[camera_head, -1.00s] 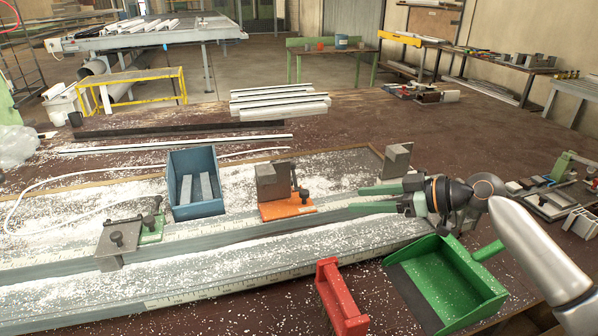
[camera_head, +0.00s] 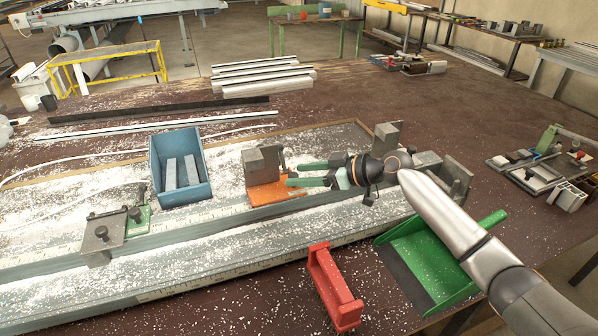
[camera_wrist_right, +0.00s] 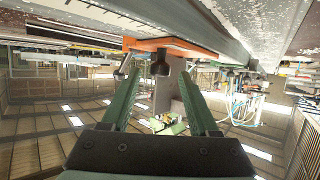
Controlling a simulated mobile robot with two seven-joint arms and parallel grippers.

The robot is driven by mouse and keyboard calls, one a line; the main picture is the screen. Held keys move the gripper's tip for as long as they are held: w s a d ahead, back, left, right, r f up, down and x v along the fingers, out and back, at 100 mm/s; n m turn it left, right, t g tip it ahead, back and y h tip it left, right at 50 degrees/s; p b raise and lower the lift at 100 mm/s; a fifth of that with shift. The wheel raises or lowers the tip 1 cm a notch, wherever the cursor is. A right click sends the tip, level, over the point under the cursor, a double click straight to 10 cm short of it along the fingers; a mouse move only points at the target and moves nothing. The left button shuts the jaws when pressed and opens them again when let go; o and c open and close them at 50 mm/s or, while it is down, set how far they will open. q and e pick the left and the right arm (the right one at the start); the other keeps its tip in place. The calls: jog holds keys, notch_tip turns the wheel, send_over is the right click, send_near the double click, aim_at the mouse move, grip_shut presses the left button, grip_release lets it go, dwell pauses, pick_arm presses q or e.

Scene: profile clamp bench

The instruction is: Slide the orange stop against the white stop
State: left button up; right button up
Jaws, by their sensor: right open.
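The orange stop (camera_head: 277,191) sits on the ruled rail, with a grey block on its orange base. My right gripper (camera_head: 296,174) is open at its right side, fingers pointing left. In the right wrist view the orange base (camera_wrist_right: 172,44) is ahead of the fingers. A dark knob (camera_wrist_right: 160,66) shows between the open fingertips (camera_wrist_right: 160,76); whether they touch it I cannot tell. Left along the rail is a stop with a grey plate and green base (camera_head: 112,228), apart from the orange one. No plainly white stop shows. My left gripper is out of view.
A blue bin (camera_head: 205,180) holding grey bars stands behind the rail, between the two stops. A grey block (camera_head: 386,137) stands behind my right wrist. A red-handled tool (camera_head: 330,290) and green dustpan (camera_head: 410,252) lie in front. White chips cover the bench.

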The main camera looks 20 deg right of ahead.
jog(key=shift+w+a+f, duration=0.25)
jog(key=shift+w+a, duration=0.1)
jog(key=shift+a, duration=0.05)
grip_shut()
dwell(0.4)
dwell(0.9)
